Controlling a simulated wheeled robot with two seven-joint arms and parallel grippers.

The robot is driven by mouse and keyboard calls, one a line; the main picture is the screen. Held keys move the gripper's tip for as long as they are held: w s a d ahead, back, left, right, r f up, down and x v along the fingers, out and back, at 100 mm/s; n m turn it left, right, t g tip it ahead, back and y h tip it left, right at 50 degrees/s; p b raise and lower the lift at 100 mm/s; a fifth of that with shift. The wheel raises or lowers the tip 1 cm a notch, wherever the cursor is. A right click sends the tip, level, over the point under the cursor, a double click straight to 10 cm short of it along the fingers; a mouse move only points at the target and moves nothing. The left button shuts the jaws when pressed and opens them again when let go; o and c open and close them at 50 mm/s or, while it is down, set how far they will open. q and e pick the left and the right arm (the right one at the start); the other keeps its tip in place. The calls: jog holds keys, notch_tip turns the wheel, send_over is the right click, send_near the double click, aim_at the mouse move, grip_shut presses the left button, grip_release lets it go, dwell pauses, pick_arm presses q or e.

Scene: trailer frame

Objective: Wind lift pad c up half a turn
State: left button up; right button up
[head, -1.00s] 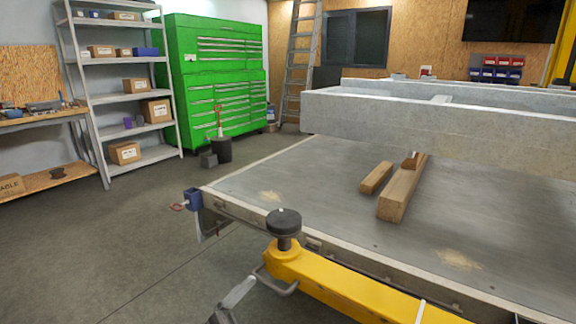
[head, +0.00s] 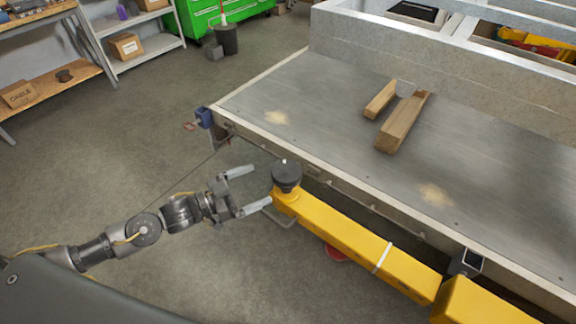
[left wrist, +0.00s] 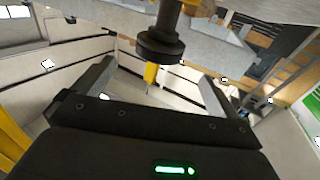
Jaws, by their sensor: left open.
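A round black lift pad (head: 287,175) sits on a short stem at the end of a yellow lift arm (head: 340,234), beside the trailer bed's near edge. No letter shows on it, so I cannot tell whether it is pad c. My left gripper (head: 256,189) is open and empty, just left of the pad, with its fingers pointing toward it. In the left wrist view the black pad (left wrist: 160,46) is beyond and between the spread fingers (left wrist: 152,80), apart from them. My right gripper is not in view.
The grey trailer bed (head: 330,120) lies behind the pad and carries two wooden blocks (head: 400,124). A blue clamp-like part (head: 205,117) is at its left corner. Open floor (head: 130,160) lies to the left.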

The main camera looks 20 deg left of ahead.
aim_at(287, 170)
pick_arm(q)
jog(key=p+x, duration=0.2)
jog(key=x, duration=0.8)
jog(key=shift+w+d, duration=0.15)
jog(key=shift+d, duration=0.05)
jog(key=c, duration=1)
jog(key=shift+p, duration=0.3)
jog(key=shift+r, duration=0.1)
